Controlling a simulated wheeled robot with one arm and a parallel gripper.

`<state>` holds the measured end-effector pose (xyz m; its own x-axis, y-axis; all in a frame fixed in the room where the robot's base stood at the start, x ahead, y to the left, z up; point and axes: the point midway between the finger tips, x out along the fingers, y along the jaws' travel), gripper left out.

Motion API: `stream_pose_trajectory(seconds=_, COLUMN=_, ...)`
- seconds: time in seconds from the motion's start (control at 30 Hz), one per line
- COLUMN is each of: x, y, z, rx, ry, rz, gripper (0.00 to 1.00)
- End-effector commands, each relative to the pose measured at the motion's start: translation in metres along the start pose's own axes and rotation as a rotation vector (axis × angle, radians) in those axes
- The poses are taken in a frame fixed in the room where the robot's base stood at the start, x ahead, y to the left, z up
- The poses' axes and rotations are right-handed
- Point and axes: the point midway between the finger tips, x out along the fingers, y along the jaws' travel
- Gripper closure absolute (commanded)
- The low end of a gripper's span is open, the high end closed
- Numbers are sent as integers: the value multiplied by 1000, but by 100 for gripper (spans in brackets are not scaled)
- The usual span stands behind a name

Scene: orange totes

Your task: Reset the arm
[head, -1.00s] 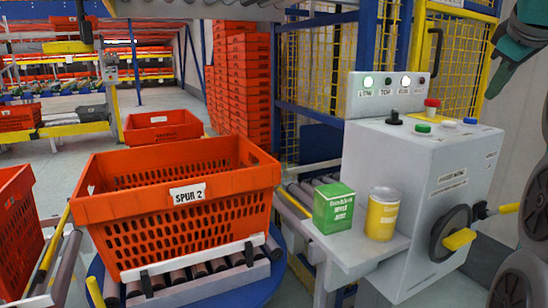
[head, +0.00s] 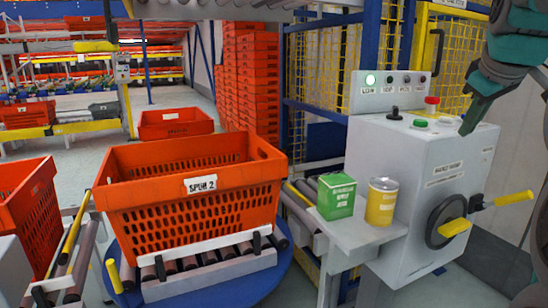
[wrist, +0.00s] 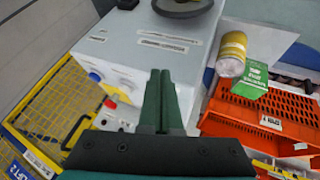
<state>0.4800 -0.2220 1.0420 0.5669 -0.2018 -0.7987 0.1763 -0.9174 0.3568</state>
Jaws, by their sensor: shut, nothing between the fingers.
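My gripper (head: 467,130) is teal and hangs at the right of the head view, its tip over the top of the grey control box (head: 420,200). The fingers are together and empty; whether the tip touches the box top or a button cannot be told. In the wrist view the closed fingers (wrist: 160,76) point across the same box (wrist: 125,45). Part of the button area is hidden behind my gripper.
A yellow can (head: 382,205) and a green carton (head: 336,196) stand on the box's side shelf (head: 370,240). An orange tote labelled SPUR 2 (head: 190,210) sits on rollers at the left. A yellow-handled wheel (head: 447,222) juts from the box front. Yellow mesh fencing (head: 335,70) stands behind.

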Motion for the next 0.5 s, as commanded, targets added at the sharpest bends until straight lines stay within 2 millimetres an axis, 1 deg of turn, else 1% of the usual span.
stream_pose_trajectory(seconds=0.03, x=8, y=-14, z=3, rx=6, ry=-15, rz=-25, gripper=100)
stream_pose_trajectory(seconds=0.07, x=12, y=-22, z=5, rx=11, ry=-24, rz=-39, gripper=100)
stream_pose_trajectory(seconds=0.17, x=27, y=-56, z=14, rx=35, ry=-61, rz=-90, gripper=100)
stream_pose_trajectory(seconds=0.2, x=35, y=-72, z=20, rx=46, ry=-81, rz=-114, gripper=100)
stream_pose_trajectory(seconds=0.27, x=45, y=-96, z=31, rx=62, ry=-115, rz=-148, gripper=100)
stream_pose_trajectory(seconds=0.3, x=52, y=-113, z=39, rx=73, ry=-138, rz=-170, gripper=100)
stream_pose_trajectory(seconds=0.37, x=61, y=-136, z=51, rx=88, ry=-170, rz=-196, gripper=100)
stream_pose_trajectory(seconds=0.5, x=78, y=-191, z=87, rx=123, ry=-258, rz=-253, gripper=100)
